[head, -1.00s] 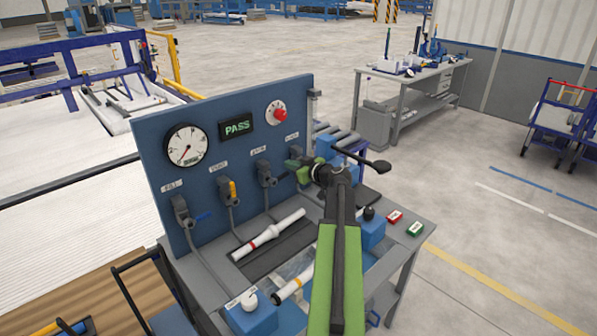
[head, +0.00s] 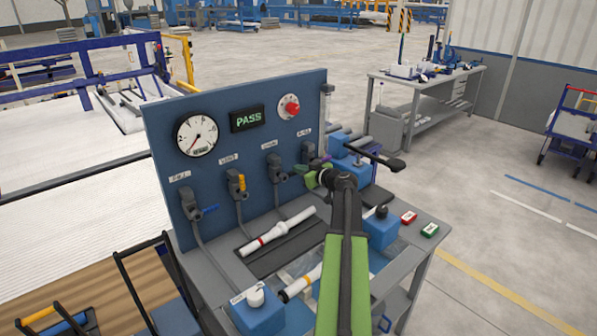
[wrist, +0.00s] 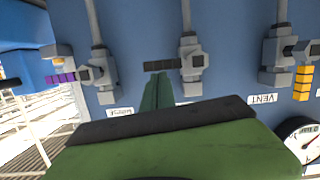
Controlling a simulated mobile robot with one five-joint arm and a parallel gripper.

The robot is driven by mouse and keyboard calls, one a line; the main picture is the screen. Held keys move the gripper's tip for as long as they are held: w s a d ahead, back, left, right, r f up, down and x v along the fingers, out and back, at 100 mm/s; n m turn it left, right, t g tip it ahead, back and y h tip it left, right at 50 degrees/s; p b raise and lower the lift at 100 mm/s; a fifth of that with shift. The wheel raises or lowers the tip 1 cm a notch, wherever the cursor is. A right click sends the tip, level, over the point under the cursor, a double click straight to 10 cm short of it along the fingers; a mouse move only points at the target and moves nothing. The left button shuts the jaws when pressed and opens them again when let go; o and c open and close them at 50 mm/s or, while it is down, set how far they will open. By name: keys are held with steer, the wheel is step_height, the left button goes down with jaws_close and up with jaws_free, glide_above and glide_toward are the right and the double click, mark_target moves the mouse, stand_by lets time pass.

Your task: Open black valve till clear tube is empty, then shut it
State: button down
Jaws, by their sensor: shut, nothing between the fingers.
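The valve with the black handle (wrist: 160,66) is in the middle of the wrist view, which sees the panel upside down. The handle lies sideways from its grey valve body (wrist: 190,62). In the head view this valve (head: 275,167) is third from the left on the panel. My gripper (wrist: 158,82) is shut and empty, its green fingertips just short of the black handle in the picture; I cannot tell whether they touch. In the head view my gripper (head: 304,173) is right of the valve. A narrow upright tube (head: 326,105) stands at the panel's right edge; its liquid level is too small to read.
Yellow (wrist: 302,82) and purple (wrist: 60,77) valve handles flank the black one; a blue handle (head: 209,209) is further left. A white pipe (head: 282,231) lies on the bench.

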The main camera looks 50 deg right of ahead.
steer(key=shift+s+f, duration=0.15)
steer(key=shift+f, duration=0.15)
step_height(320, 180, up, 6)
steer(key=p, duration=0.6)
steer(key=f+p+v, duration=0.1)
steer(key=f+v, duration=0.1)
steer(key=v, duration=0.7)
steer(key=shift+s+r, duration=0.35)
steer(key=shift+r, duration=0.05)
steer(key=shift+s+d, duration=0.1)
steer(key=shift+d, duration=0.05)
